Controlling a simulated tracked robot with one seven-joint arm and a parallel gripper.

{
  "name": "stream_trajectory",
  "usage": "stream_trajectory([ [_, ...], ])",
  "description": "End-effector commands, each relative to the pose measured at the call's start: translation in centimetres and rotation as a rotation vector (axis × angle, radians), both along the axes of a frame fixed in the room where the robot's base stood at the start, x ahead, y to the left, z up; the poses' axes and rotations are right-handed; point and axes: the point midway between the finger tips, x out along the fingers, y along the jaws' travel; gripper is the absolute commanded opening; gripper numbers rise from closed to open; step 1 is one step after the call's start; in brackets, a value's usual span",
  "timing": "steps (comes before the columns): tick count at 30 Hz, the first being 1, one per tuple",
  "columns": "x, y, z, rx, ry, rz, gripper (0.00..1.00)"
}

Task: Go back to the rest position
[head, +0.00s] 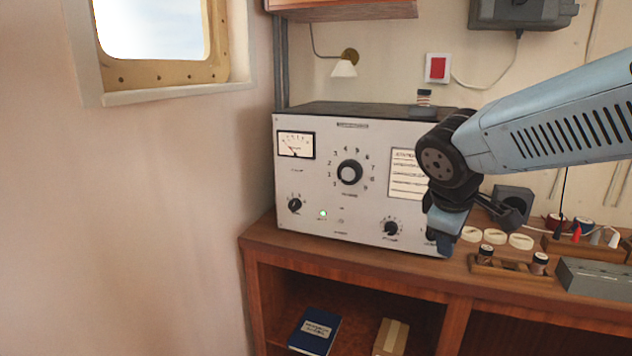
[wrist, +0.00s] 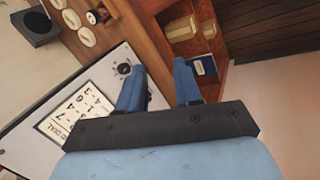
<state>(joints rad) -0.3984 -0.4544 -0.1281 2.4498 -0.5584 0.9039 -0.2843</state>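My gripper (head: 441,240) hangs in front of the right side of the grey radio set (head: 315,180) in the head view, pointing down and partly hiding its right end. In the wrist view my gripper (wrist: 160,70) shows two blue fingers spread apart with nothing between them. The radio's face (wrist: 95,110) fills the left of that view, with one knob beside the left finger. I cannot tell how close the fingers are to the radio's front.
The radio stands on a wooden desk (head: 370,266) with open shelves holding a blue book (head: 315,332) and a small box (head: 391,338). Round white discs (head: 496,237), a wooden holder (head: 508,268) and a grey box (head: 597,278) sit right of it. A wall and window (head: 155,30) lie left.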

Motion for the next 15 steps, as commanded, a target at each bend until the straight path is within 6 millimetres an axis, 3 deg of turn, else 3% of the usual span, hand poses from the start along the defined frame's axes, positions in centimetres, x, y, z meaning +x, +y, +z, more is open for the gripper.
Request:
stream_trajectory([
  [9, -5.8, -0.6, 2.2, 0.396, -0.129, -0.465, 0.34],
  [15, -7.8, 0.2, 3.3, 0.566, -0.189, -0.65, 0.34],
])
